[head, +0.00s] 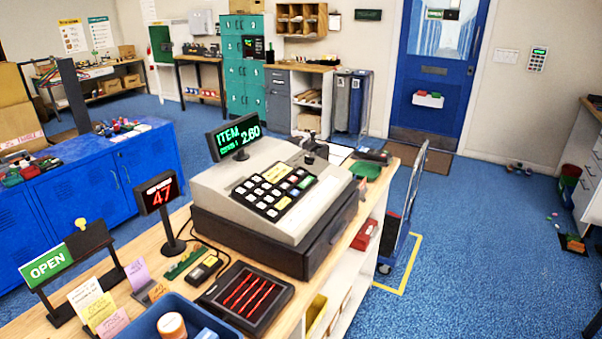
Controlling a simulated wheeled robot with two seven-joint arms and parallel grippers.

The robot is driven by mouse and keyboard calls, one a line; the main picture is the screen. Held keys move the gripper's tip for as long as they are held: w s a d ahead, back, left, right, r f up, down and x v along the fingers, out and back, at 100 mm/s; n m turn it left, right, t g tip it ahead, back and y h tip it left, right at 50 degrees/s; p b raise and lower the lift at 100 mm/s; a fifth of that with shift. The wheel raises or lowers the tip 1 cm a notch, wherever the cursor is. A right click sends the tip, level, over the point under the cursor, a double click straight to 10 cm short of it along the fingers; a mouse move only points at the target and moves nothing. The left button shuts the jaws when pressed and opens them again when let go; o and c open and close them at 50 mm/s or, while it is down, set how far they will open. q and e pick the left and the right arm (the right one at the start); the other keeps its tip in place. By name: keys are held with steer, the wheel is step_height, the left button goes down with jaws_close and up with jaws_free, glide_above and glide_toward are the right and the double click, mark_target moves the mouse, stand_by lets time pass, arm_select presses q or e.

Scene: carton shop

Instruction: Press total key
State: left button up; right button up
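A grey cash register (217,187) with a dark drawer base (300,259) stands on the wooden counter. Its sloped key panel (273,190) faces the front, with several pale keys on black and a few coloured keys toward its right side. The key labels are too small to read, so I cannot tell which one is the total key. A display (235,137) on top reads "ITEM" and 2.60 in green.
Left of the register stand a red "47" display (159,194) and an OPEN sign (46,265). A card terminal (206,267), a black tray with red stripes (245,296) and a blue bin (160,326) crowd the counter's near end. Blue floor on the right is mostly clear beyond a cart (400,235).

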arm_select(q)
jaws_close()
